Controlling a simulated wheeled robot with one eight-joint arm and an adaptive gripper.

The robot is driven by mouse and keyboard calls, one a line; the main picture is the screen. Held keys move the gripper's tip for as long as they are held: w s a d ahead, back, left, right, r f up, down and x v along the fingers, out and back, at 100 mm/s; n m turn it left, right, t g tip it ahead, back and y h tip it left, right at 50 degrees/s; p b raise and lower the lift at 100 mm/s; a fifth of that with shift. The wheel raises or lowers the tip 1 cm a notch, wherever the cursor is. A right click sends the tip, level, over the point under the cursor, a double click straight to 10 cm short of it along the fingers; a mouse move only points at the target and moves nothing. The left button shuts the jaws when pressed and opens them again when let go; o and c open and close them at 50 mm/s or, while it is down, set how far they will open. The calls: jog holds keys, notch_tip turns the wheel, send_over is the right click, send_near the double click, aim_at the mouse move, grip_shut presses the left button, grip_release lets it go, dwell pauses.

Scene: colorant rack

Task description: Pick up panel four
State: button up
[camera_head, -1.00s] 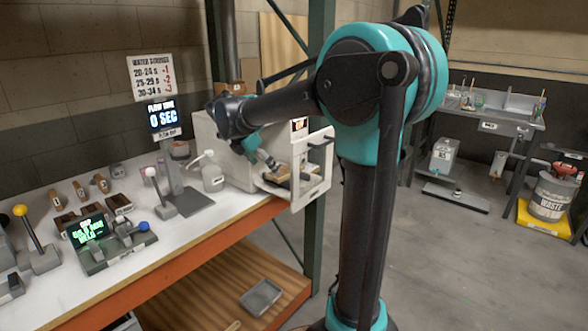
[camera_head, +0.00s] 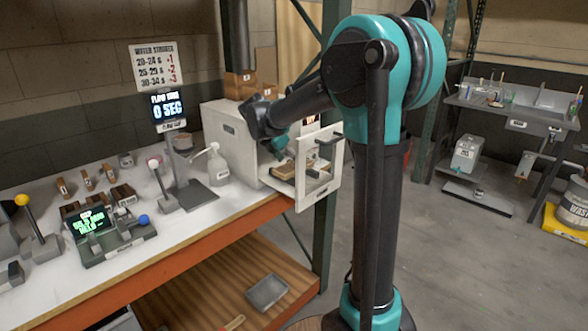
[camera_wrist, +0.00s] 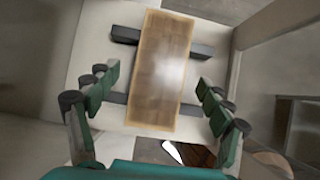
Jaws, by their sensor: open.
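A flat brown wooden panel (camera_wrist: 160,70) lies across two dark bars in the wrist view, over a pale surface. I cannot read a number on it. My gripper (camera_wrist: 156,88) is open, with one green finger on each side of the panel, apart from its edges. In the head view, my arm reaches to the open front of a pale box (camera_head: 229,146) on the bench, and a wooden piece (camera_head: 283,170) shows inside. My gripper is mostly hidden there by the arm and the box.
The box's pale door (camera_head: 319,168) stands open at the bench's right end, close to my arm. A white pump bottle (camera_head: 217,165) and a stand (camera_head: 190,190) are left of the box. A green-screen device (camera_head: 110,238) sits further left.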

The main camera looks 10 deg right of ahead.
aim_at(291, 167)
jog(key=shift+w+d+f, duration=0.2)
jog(key=shift+d+f, duration=0.05)
jog(key=shift+f, duration=0.25)
jog(key=c, duration=1.3)
jog(key=shift+r, duration=0.1)
notch_tip(291, 167, up, 20)
